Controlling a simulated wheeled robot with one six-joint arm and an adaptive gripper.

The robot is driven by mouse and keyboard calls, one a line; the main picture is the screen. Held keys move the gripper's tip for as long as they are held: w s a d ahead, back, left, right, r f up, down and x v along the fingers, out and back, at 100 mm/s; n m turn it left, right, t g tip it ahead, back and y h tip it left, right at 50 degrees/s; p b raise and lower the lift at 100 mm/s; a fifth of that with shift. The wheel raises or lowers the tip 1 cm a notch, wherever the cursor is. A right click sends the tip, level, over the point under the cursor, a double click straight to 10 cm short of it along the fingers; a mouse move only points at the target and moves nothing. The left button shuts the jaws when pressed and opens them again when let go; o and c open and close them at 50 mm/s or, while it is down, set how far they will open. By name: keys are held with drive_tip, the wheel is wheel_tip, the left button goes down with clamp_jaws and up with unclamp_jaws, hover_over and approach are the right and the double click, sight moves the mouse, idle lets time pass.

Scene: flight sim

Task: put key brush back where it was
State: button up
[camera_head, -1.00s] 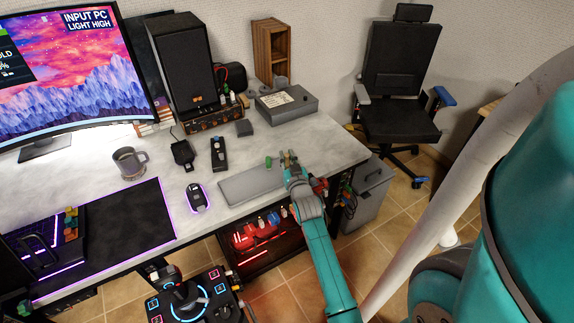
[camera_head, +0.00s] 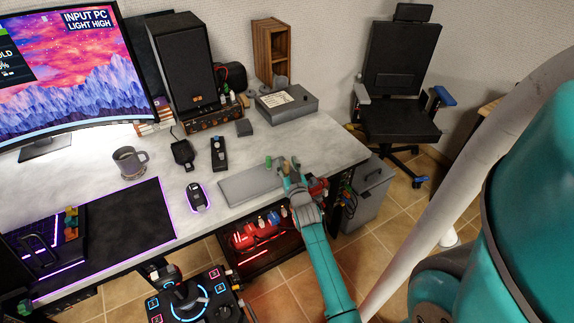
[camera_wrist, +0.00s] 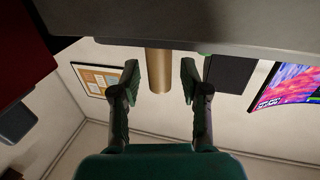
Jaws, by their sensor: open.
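A tan, wooden-looking cylinder, which I take to be the key brush's handle (camera_wrist: 158,70), stands upright between my fingers in the wrist view, which is upside down. It shows small in the head view (camera_head: 283,165) at the desk's front right edge. Its brush end is hidden. My gripper (camera_wrist: 158,82) is open, with a gap beside the handle on each side. In the head view my gripper (camera_head: 291,172) is at the desk edge, just right of the handle. A small green object (camera_head: 268,161) is left of it.
A grey flat panel (camera_head: 248,184) lies left of my gripper on the desk (camera_head: 325,145). A grey box (camera_head: 286,104), dark speaker (camera_head: 182,62), mouse (camera_head: 197,197) and mug (camera_head: 130,160) are further off. Red items (camera_head: 318,186) sit just right of my gripper, below the edge.

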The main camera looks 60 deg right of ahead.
drive_tip(key=shift+r, duration=0.1)
drive_tip(key=s+a+f+n+t+y, duration=0.15)
drive_tip(key=s+a, duration=0.35)
drive_tip(key=a, duration=0.6)
drive_tip(key=s+a+n+y, duration=0.1)
drive_tip(key=s+a+y, duration=0.3)
drive_tip(key=a, duration=0.7)
drive_tip(key=s+a+n+t+y, duration=0.1)
drive_tip(key=s+a+n, duration=0.1)
drive_tip(key=s+a, duration=0.65)
drive_tip(key=s+a+r+n+y, duration=0.5)
drive_tip(key=s+a+r, duration=0.3)
drive_tip(key=s+a, duration=0.5)
drive_tip(key=shift+a+r+y, duration=0.2)
drive_tip(key=shift+a+y, duration=0.5)
drive_tip(key=shift+y, duration=0.15)
